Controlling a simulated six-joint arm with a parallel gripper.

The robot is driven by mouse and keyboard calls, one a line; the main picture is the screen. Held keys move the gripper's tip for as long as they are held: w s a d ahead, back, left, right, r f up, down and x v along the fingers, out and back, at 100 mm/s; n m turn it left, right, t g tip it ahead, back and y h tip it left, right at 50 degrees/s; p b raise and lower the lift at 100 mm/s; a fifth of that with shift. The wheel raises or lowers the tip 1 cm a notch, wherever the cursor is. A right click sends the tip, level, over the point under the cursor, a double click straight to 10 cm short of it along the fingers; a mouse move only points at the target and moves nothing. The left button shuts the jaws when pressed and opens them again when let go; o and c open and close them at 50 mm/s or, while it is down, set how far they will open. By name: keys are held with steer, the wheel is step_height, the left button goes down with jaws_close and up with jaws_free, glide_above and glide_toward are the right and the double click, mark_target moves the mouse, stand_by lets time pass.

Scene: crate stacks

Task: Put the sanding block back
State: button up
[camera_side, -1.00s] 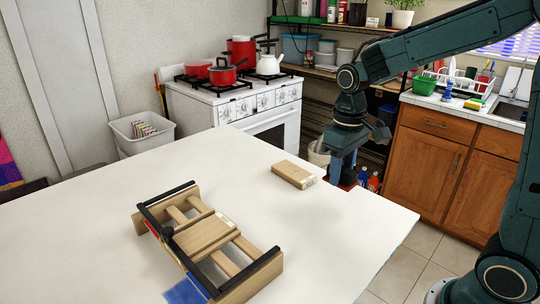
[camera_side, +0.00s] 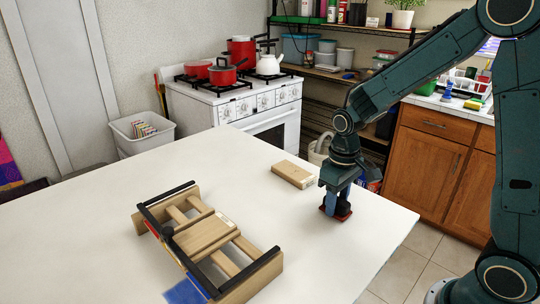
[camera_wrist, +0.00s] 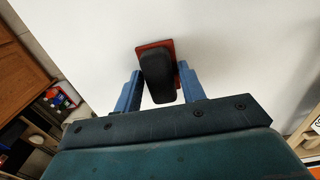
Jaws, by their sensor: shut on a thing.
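The sanding block (camera_side: 328,210) has a red base and a black upper part. In the wrist view the black top and red edge of the sanding block (camera_wrist: 158,76) show between two blue fingers. My gripper (camera_side: 337,198) points down and is shut on it at the right part of the white table. The base is at or just above the tabletop; I cannot tell which. The fingers hide part of the block in the side view.
A wooden frame with black rails (camera_side: 205,240) lies at the front left, with a blue piece (camera_side: 186,291) beside it. A light wooden block (camera_side: 293,174) lies just left of my gripper. The white table (camera_side: 110,215) is otherwise clear; its right edge is close.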

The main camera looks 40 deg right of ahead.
mark_target(338, 199)
steer(key=shift+f, duration=0.25)
steer(key=o, duration=1.1)
step_height(338, 199, up, 12)
steer(key=shift+r, duration=0.1)
stand_by(0.8)
